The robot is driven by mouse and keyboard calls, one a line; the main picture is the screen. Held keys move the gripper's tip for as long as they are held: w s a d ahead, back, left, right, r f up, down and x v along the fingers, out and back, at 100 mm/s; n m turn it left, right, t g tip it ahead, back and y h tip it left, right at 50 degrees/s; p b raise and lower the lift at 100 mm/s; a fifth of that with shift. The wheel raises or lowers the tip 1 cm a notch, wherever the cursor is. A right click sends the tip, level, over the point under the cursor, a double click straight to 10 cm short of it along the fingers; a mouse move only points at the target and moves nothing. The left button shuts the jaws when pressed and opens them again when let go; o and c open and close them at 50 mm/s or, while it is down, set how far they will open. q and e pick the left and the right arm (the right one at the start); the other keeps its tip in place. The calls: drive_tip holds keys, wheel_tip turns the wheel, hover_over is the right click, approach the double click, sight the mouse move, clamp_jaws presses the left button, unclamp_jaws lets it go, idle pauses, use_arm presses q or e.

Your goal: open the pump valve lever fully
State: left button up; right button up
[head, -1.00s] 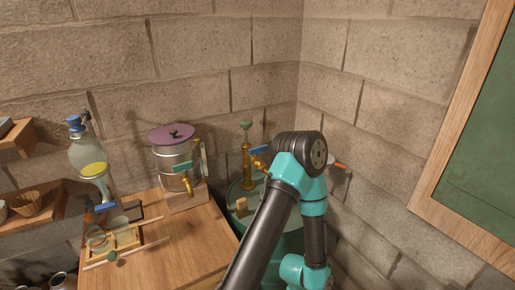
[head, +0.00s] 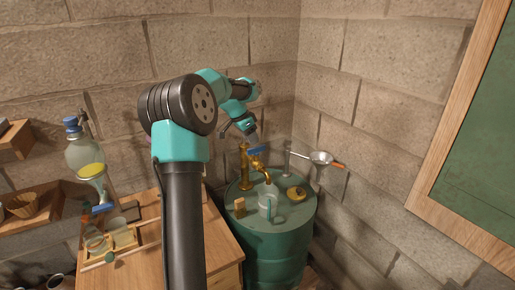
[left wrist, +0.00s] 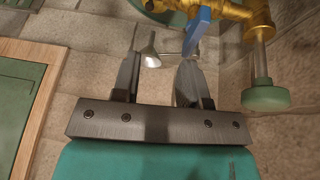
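The brass pump (head: 246,172) stands on the green drum, with its blue valve lever (head: 257,150) near the top. My left gripper (head: 251,136) is just above the lever, pointing down at it. In the left wrist view the lever (left wrist: 197,34) hangs from the brass body (left wrist: 250,14), its end close to the tip of the right-hand finger. The two fingers (left wrist: 158,68) are apart with nothing held between them. I cannot tell whether the lever touches a finger. My right gripper is in neither view.
On the green drum (head: 268,240) stand a clear cup (head: 267,205) under the spout, a wooden block (head: 239,207) and a yellow round piece (head: 297,193). A wooden table (head: 225,243) stands left of the drum.

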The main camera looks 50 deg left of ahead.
sight(256, 150)
use_arm(q)
drive_tip(key=s+a+r+y, duration=0.1)
drive_tip(key=a+r, duration=0.3)
drive_tip(key=r, duration=0.4)
drive_tip(key=shift+s+a+n, duration=0.15)
drive_tip(key=shift+a+n, duration=0.05)
drive_tip(key=shift+n, duration=0.1)
drive_tip(key=x, duration=1.7)
drive_tip(key=shift+w+f, duration=0.1)
drive_tip(key=shift+w, duration=0.15)
clamp_jaws()
